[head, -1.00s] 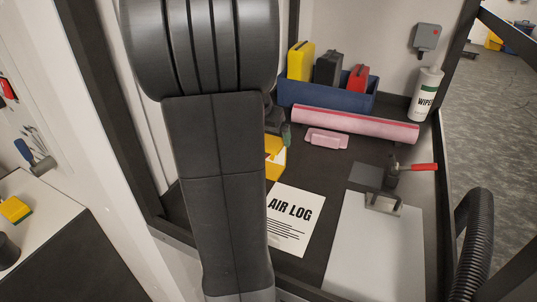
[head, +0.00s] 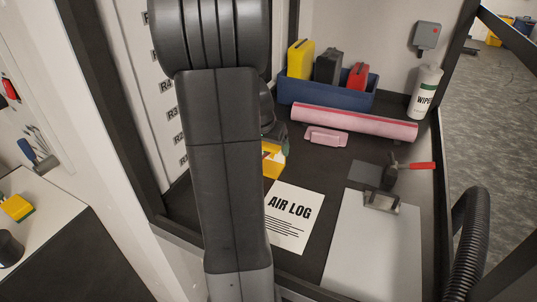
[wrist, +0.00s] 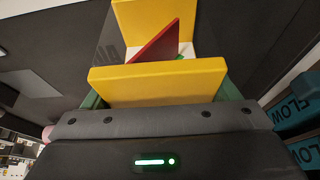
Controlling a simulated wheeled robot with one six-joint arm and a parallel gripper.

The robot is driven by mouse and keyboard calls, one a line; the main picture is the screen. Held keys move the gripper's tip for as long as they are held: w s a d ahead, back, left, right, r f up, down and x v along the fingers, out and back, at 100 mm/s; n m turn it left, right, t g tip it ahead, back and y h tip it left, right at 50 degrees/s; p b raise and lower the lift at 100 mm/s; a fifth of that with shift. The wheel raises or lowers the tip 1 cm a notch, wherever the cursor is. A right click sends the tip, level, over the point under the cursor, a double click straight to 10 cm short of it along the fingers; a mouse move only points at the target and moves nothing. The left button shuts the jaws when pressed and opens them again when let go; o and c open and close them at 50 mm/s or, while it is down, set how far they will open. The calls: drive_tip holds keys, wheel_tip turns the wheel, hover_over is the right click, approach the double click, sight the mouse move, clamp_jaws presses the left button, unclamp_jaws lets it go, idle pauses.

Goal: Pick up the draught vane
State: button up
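I take the draught vane to be the red thin slanted piece (wrist: 158,43) in the wrist view, with a small bit of green at its lower right. It stands between two upright yellow panels, a near one (wrist: 158,82) and a far one (wrist: 152,20), over a white base. In the head view the yellow holder (head: 272,160) shows partly behind my arm. My gripper (wrist: 162,100) has its green fingers far apart, one at each side of the near yellow panel. It looks open and empty. The fingertips are partly hidden by that panel.
Dark bench surface is free around the sheet.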

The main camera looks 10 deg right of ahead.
drive_tip(key=c, duration=0.3)
drive_tip(key=shift+r, duration=0.1)
